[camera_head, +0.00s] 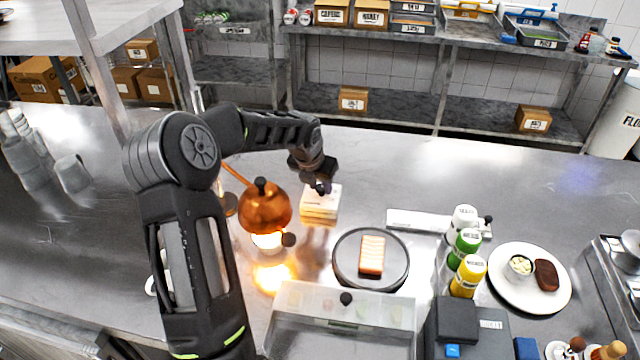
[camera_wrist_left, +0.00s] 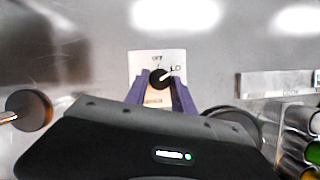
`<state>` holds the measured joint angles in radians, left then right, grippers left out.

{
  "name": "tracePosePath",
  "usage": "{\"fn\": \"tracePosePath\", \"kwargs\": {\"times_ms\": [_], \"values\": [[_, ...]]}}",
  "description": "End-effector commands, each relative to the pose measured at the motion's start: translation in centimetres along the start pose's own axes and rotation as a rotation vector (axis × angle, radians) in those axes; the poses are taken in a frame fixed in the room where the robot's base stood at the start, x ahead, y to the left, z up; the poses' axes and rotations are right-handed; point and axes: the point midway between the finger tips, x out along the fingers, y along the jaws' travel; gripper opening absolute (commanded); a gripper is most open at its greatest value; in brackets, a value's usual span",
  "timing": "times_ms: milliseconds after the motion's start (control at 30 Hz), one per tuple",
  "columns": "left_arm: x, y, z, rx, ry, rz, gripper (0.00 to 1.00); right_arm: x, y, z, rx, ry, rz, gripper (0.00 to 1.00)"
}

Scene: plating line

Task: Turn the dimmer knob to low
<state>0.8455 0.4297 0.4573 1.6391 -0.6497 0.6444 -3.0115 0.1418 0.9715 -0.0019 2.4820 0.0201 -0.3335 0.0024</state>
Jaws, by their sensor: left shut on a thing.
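The dimmer is a pale box (camera_head: 320,207) on the steel counter, right of the copper lamp. In the left wrist view its white face (camera_wrist_left: 143,60) carries a mark that looks like OFF at the top and LO at the right; the lower label is too blurred to read. The black dimmer knob (camera_wrist_left: 160,77) has a white pointer slanting up and right, about toward LO. My left gripper (camera_head: 322,187) is over the box, its purple fingers (camera_wrist_left: 161,92) shut on the knob from both sides. My right gripper is out of view.
The copper heat lamp (camera_head: 265,207) glows close left of the dimmer. A dark round plate (camera_head: 345,276) with an orange-and-white block is nearer. Several bottles (camera_head: 467,275) and a white plate (camera_head: 510,303) stand right. The counter behind the dimmer is clear.

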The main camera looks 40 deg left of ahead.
Motion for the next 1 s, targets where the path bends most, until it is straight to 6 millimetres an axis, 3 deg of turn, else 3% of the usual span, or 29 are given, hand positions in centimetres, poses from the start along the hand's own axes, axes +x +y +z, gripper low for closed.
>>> {"fn": "tracePosePath", "kwargs": {"times_ms": [100,133,400,767,1000], "values": [[0.0,0.0,0.0,0.0,0.001,0.001,0.0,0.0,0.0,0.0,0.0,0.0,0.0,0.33],[0.0,0.0,0.0,0.0,0.001,0.001,0.31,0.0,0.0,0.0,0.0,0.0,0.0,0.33],[0.0,0.0,0.0,-0.001,0.001,0.001,0.52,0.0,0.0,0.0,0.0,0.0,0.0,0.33],[-0.5,0.1,0.0,-0.003,-0.001,0.001,0.52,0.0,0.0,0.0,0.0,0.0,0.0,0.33],[-3.7,0.2,0.0,-0.005,0.0,0.003,0.52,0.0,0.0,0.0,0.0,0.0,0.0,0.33]]}}
